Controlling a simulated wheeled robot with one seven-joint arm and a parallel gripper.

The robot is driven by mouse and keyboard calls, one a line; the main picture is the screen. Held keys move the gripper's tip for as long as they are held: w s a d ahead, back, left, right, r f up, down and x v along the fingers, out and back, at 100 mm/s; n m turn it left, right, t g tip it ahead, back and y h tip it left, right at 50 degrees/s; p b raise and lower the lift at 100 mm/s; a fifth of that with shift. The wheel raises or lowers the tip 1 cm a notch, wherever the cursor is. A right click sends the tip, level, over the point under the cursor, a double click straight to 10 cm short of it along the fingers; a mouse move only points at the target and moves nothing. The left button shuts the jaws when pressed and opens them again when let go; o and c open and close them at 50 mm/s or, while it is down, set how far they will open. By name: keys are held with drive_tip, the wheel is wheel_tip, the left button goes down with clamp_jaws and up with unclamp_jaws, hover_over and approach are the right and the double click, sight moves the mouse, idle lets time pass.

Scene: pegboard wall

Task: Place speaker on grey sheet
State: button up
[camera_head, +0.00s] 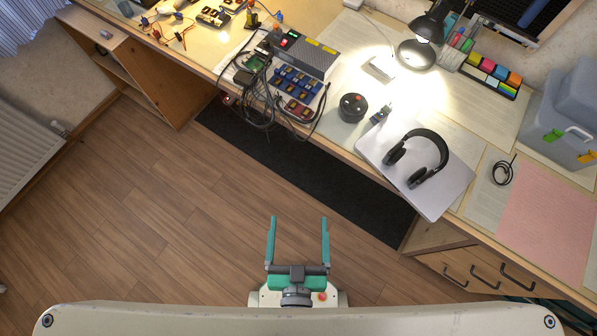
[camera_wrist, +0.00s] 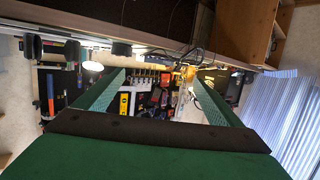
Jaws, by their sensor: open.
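A small round black speaker (camera_head: 353,107) with a red mark on top stands on the workbench, right of the tangled cables. A pale greyish sheet (camera_head: 343,132) shows by the speaker near the bench's front edge; I cannot tell for certain that it is the grey sheet. My gripper (camera_head: 298,220) has two teal fingers spread wide and empty. It is over the floor in front of the bench, apart from the speaker. In the wrist view my gripper (camera_wrist: 158,78) faces the bench, with nothing between its fingers.
Headphones (camera_head: 418,158) lie on a silver laptop (camera_head: 452,186) right of the speaker. Left are a device box (camera_head: 307,57) and cables (camera_head: 262,98). A lit lamp (camera_head: 428,27) stands behind. A pink sheet (camera_head: 550,215) and grey-blue bins (camera_head: 562,125) are right. Open floor (camera_head: 150,210) lies in front.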

drive_tip(key=s+r, duration=0.2)
drive_tip(key=s, duration=0.1)
drive_tip(key=shift+s+r, duration=0.15)
drive_tip(key=shift+s, duration=0.1)
idle(0.9)
